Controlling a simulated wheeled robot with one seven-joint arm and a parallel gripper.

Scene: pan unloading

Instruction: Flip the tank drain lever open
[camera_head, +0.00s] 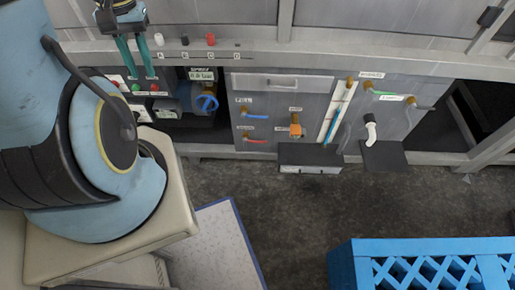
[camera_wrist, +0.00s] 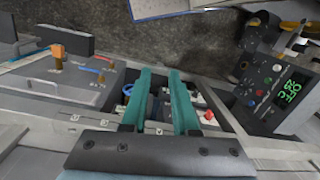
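A grey front panel (camera_head: 275,85) carries several valve levers. A blue lever (camera_head: 256,115) is by a label reading FILL, with a red lever (camera_head: 256,141) below it and an orange valve handle (camera_head: 296,130) to their right. A green-handled lever (camera_head: 386,94) and a grey-handled lever (camera_head: 422,107) sit further right. The small labels are too blurred to tell which is the tank drain. My gripper (camera_head: 137,77) is left of all the levers, touching none. In the wrist view its teal fingers (camera_wrist: 160,72) are apart and empty.
A blue round handle (camera_head: 207,103) sits in the opening left of the panel. A dark box (camera_head: 310,155) and a dark flap (camera_head: 383,156) jut out low. A blue crate (camera_head: 345,268) stands at lower right. Bare floor lies before the panel.

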